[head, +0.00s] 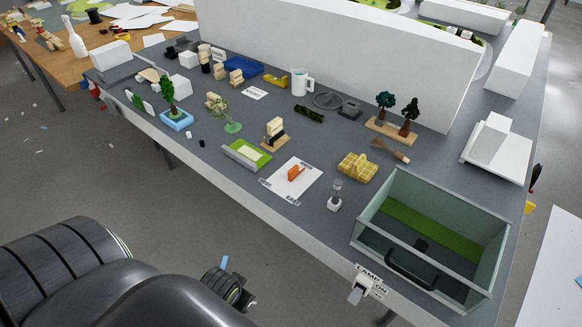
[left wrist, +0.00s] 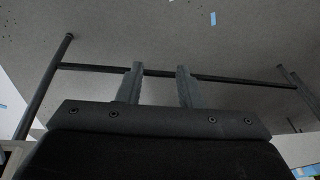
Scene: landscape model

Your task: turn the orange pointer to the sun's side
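The orange pointer (head: 296,173) lies on a white card (head: 288,188) near the table's front edge, right of the middle. The card has small printed words at its corners; one near the front reads like EAST, the others are too small to read. A small lamp-like piece with a clear top (head: 335,196) stands just right of the card. I cannot tell which side is the sun's. My left gripper (left wrist: 156,88) shows in the left wrist view with its two fingers apart and nothing between them, over the floor, away from the pointer. My right gripper is not in view.
A LAMP ON sign and switch (head: 366,284) sit at the front edge. A long white wall (head: 330,50) blocks the back.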

